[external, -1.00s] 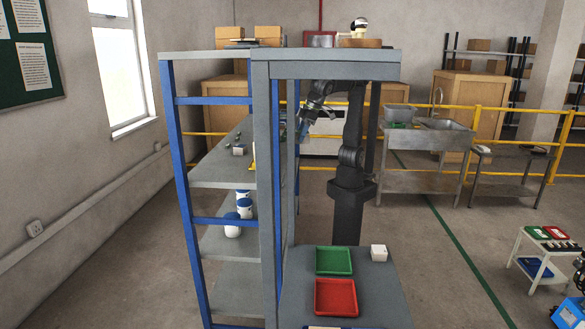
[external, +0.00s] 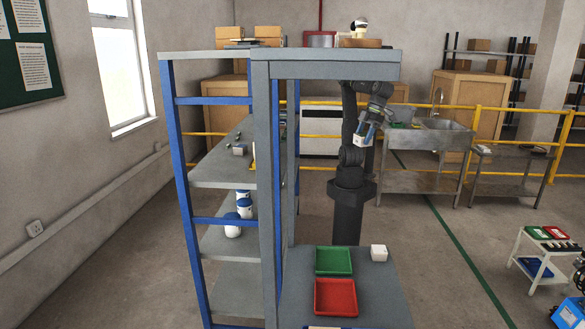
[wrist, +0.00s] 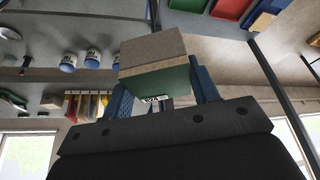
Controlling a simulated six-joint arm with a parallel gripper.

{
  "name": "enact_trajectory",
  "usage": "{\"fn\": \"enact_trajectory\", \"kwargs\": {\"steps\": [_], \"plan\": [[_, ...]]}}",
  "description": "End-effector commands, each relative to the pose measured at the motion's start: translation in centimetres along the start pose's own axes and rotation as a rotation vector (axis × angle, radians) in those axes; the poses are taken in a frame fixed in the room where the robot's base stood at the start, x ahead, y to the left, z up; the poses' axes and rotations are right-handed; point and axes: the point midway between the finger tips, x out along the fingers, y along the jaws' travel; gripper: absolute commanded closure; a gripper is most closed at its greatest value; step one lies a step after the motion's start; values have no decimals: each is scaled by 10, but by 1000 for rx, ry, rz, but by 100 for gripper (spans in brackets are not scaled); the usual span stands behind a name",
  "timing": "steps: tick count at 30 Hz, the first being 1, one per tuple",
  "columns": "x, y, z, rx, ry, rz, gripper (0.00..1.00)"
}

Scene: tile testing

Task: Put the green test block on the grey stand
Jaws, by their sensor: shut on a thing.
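My gripper (external: 366,134) is held up in front of my arm, right of the shelf frame and above the level of the grey bench, its blue fingers pointing down. The block (external: 360,141) looks small and pale in the external view, clear of any surface. I cannot pick out the grey stand with certainty in either view.
The grey bench (external: 380,290) holds a green tray (external: 333,262), a red tray (external: 335,297) and a white box (external: 379,253). The shelf frame's grey post (external: 267,180) stands left of my arm. White tubs with blue lids (external: 232,228) stand on a lower shelf.

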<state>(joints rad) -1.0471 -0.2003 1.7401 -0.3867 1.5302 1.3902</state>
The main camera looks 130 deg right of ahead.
Motion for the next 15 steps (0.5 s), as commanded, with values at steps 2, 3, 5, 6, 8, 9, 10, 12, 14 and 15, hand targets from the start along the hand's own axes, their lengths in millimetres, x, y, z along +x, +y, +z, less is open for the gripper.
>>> {"fn": "enact_trajectory", "kwargs": {"steps": [2,3,5,6,8,9,10,12,14,15], "plan": [[-8,0,18,-26,0,-12,80],[-10,0,27,-37,0,-15,80],[-15,0,38,-51,0,-22,80],[-17,0,45,-59,0,-26,80],[-21,1,55,-73,0,-31,80],[-23,1,61,-80,0,-34,80],[-24,1,64,-86,0,-36,80],[-26,1,73,-100,0,-42,80],[-28,1,80,-114,0,-48,80],[-29,0,84,-123,0,-51,80]]}}
